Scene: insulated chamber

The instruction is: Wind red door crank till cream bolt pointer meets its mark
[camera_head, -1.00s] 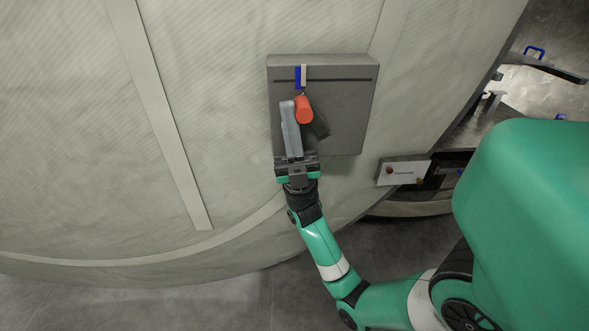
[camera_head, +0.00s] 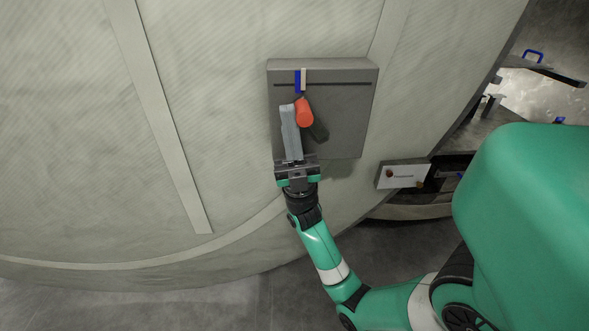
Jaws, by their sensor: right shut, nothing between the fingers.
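The red crank handle (camera_head: 304,113) sits on a dark crank arm (camera_head: 319,131) on the front of a grey box (camera_head: 350,117). The arm runs down and to the right from the handle. The cream pointer (camera_head: 303,77) stands upright near the box's top, at the dark slot. A blue mark (camera_head: 297,81) is directly to its left, and the two look side by side. My right gripper (camera_head: 288,108) is shut and empty, its grey fingers pointing up just left of the red handle. I cannot tell whether they touch it. My left gripper is not in view.
The box is fixed to the pale, curved, quilted chamber wall (camera_head: 80,130). Metal shelving with blue handles (camera_head: 534,53) is at the far right. The wall left of the box is clear.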

